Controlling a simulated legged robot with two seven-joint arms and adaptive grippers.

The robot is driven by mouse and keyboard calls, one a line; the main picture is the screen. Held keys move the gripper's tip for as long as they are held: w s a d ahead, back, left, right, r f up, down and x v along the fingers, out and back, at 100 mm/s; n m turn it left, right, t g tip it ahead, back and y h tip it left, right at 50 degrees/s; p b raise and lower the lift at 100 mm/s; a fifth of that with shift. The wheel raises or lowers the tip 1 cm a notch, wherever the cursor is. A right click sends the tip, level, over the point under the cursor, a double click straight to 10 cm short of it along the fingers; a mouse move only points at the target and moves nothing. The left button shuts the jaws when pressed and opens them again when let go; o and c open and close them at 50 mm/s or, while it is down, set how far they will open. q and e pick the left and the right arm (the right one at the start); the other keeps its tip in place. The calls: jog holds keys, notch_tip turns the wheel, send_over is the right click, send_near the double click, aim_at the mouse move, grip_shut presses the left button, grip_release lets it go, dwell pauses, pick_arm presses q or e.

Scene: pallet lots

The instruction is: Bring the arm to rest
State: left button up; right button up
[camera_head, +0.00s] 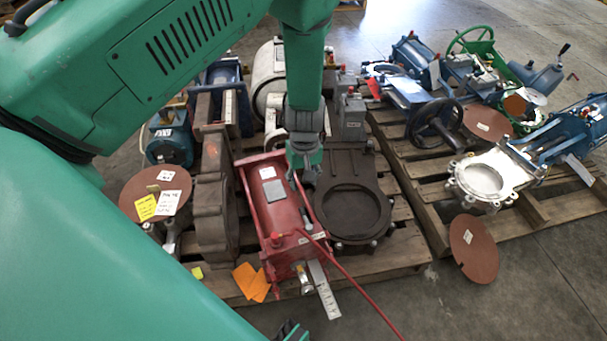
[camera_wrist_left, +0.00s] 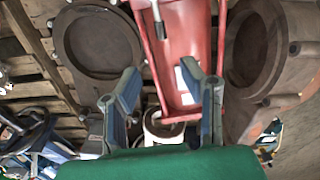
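My left arm (camera_head: 190,50) comes in from the left, bends at the top and hangs down over the near pallet. My left gripper (camera_head: 305,172) points down above a red actuator (camera_head: 272,205) and the dark round-mouthed valve body (camera_head: 352,205). In the left wrist view its two fingers (camera_wrist_left: 168,82) stand apart with nothing held between them. The red actuator (camera_wrist_left: 185,45) shows beyond the fingers; contact cannot be told. A small dark piece (camera_head: 291,331) at the bottom edge of the head view may be my right gripper; its fingers cannot be made out.
The wooden pallet (camera_head: 385,262) is crowded with valves, a blue motor (camera_head: 170,140) and a brown disc (camera_head: 156,190) bearing labels. A second pallet (camera_head: 540,210) at right carries blue and green valves. A brown disc (camera_head: 474,248) leans there. Bare floor (camera_head: 530,300) lies at lower right.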

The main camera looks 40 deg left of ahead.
pick_arm(q)
jog(key=shift+s, duration=0.1)
jog(key=s+a+r+m+y+p, duration=0.15)
jog(key=s+m+p, duration=0.45)
jog(key=s, duration=0.9)
jog(key=s+d+r+m+h+p, duration=0.1)
jog(key=s+d+r+m+p, duration=0.1)
jog(key=s, duration=0.3)
jog(key=s+d+r+m+p, duration=0.2)
jog(key=s+r+m, duration=0.1)
jog(key=s, duration=0.3)
jog(key=shift+d+r+m+t+h+p, duration=0.3)
jog(key=shift+d+r+t+h, duration=0.05)
jog(key=shift+d+r+t, duration=0.1)
jog(key=shift+a, duration=0.1)
